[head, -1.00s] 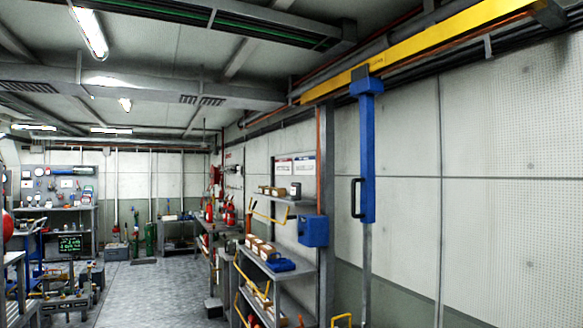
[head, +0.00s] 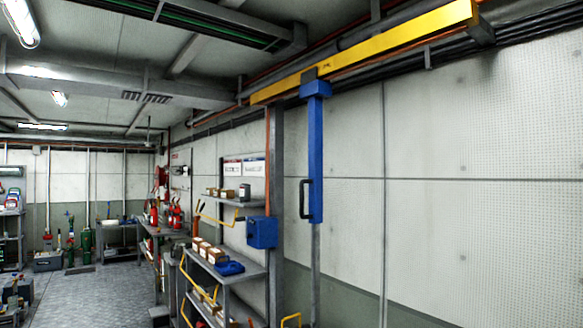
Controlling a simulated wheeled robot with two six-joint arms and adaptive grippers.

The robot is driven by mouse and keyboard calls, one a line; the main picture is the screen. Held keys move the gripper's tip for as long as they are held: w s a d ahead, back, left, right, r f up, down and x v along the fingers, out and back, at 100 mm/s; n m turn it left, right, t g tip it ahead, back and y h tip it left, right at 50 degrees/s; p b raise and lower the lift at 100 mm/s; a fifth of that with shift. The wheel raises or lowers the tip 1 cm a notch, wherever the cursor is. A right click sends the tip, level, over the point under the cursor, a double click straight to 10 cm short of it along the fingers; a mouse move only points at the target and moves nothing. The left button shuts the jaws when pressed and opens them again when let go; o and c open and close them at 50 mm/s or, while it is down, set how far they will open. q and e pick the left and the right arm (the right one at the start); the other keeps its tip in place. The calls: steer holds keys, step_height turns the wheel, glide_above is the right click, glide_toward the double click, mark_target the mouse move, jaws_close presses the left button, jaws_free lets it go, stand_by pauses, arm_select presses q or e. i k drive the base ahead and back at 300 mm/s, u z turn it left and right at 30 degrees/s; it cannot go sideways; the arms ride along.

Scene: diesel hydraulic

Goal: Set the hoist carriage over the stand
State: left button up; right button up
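The hoist carriage (head: 316,88) is a blue block hanging from the yellow overhead beam (head: 380,50). The carriage sits left of the middle of the visible beam. I cannot make out the stand for certain. Neither of my grippers shows in the head view.
A grey shelf unit (head: 225,265) with boxes stands left of the hoist, beside a blue wall box (head: 262,232). A yellow bar (head: 291,319) shows at the bottom edge. Workbenches (head: 160,232) line the wall farther back. Patterned metal floor (head: 100,285) is open at left.

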mark_target(312, 90)
steer(key=u, duration=0.95)
steer(key=i, duration=1.75)
steer(key=z, duration=1.85)
steer(key=i, duration=0.5)
steer(key=z, duration=0.05)
